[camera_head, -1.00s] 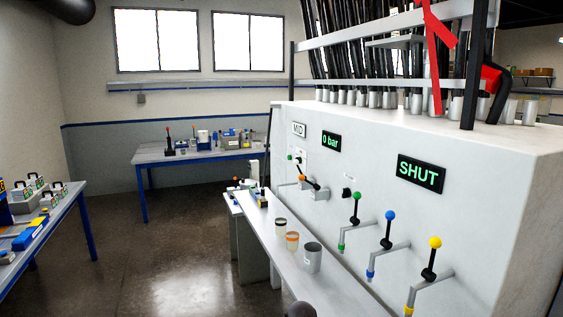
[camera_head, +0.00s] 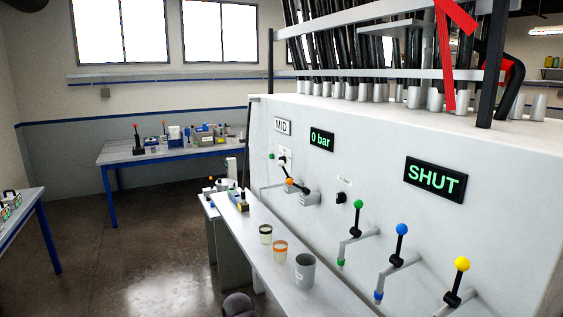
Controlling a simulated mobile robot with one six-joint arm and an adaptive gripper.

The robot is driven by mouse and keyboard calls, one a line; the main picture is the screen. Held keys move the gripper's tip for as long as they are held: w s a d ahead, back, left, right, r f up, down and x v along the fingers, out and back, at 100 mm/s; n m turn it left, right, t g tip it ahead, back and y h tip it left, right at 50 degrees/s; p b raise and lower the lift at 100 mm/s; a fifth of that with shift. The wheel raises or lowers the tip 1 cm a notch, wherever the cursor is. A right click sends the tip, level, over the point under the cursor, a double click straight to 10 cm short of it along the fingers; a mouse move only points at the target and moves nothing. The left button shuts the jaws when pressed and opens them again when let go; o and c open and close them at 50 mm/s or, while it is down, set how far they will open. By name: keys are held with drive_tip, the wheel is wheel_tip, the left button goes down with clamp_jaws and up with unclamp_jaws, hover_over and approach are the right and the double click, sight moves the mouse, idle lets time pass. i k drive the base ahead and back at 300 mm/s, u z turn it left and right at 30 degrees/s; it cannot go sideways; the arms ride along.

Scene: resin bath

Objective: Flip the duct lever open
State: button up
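A white machine wall (camera_head: 330,230) carries levers with ball knobs. I cannot read a label marking one as the duct lever. A yellow-knobbed lever (camera_head: 459,280) stands upright at the right, below a display (camera_head: 435,179) reading SHUT. Left of it are a blue-knobbed lever (camera_head: 400,243) and a green-knobbed lever (camera_head: 357,216), both upright on grey pipes. Farther left, an orange-knobbed lever (camera_head: 292,183) with a black arm is tilted. My gripper is not clearly in view; a dark rounded shape at the bottom edge may be part of my arm.
A white ledge (camera_head: 262,262) runs below the levers, holding a grey cup (camera_head: 305,271) and two smaller cups. A blue-legged table (camera_head: 122,153) stands behind. The floor (camera_head: 150,240) at left is clear.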

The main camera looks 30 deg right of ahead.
sight(280, 163)
drive_tip(key=z, duration=0.35)
drive_tip(key=i, duration=0.7)
drive_tip(key=z, duration=0.4)
